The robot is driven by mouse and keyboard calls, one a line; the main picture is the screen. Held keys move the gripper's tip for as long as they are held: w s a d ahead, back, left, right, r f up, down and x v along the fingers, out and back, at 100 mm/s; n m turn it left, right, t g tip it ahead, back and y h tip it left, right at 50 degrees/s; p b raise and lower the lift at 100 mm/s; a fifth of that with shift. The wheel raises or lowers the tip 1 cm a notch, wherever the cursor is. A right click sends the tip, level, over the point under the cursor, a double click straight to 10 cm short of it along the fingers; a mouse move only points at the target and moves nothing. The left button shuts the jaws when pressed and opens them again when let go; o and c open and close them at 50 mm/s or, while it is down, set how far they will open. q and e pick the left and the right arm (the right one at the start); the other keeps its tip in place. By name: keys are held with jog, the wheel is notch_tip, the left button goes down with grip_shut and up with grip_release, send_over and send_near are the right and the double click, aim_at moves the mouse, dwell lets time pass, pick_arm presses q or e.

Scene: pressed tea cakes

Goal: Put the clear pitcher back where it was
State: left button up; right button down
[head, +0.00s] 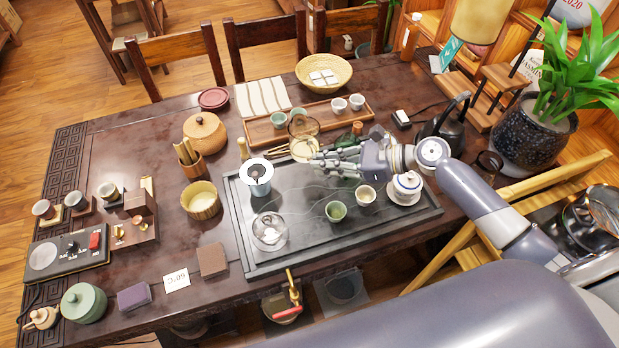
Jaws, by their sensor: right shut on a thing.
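A clear glass pitcher (304,128) with pale yellow liquid low in it is at the back edge of the dark tea tray (300,249), just in front of the wooden cup tray. My right gripper (321,160) reaches in from the right and is shut on the pitcher; its fingers partly overlap the pitcher's lower right side. I cannot tell whether the pitcher touches the surface below. Another clear glass vessel (270,231) stands at the front left of the tea tray. My left gripper is not in view.
A light blue cup with a white-rimmed strainer (256,173) stands left of my gripper. A green cup (336,211), a pale cup (365,195) and a lidded white bowl (404,187) stand on the right. The tray's middle is mostly clear.

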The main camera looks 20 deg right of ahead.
notch_tip(320, 180, down, 10)
jog(key=shift+r, duration=0.2)
dwell(0.3)
jog(key=shift+f, duration=0.15)
jog(key=c, duration=2)
grip_release()
jog(key=shift+r, duration=0.25)
jog(key=b+v, duration=0.1)
jog(key=v, duration=1)
jog(key=shift+s+d+f+b, duration=0.15)
jog(key=shift+d+b, duration=0.1)
jog(key=shift+b, duration=0.15)
jog(key=shift+d, duration=0.2)
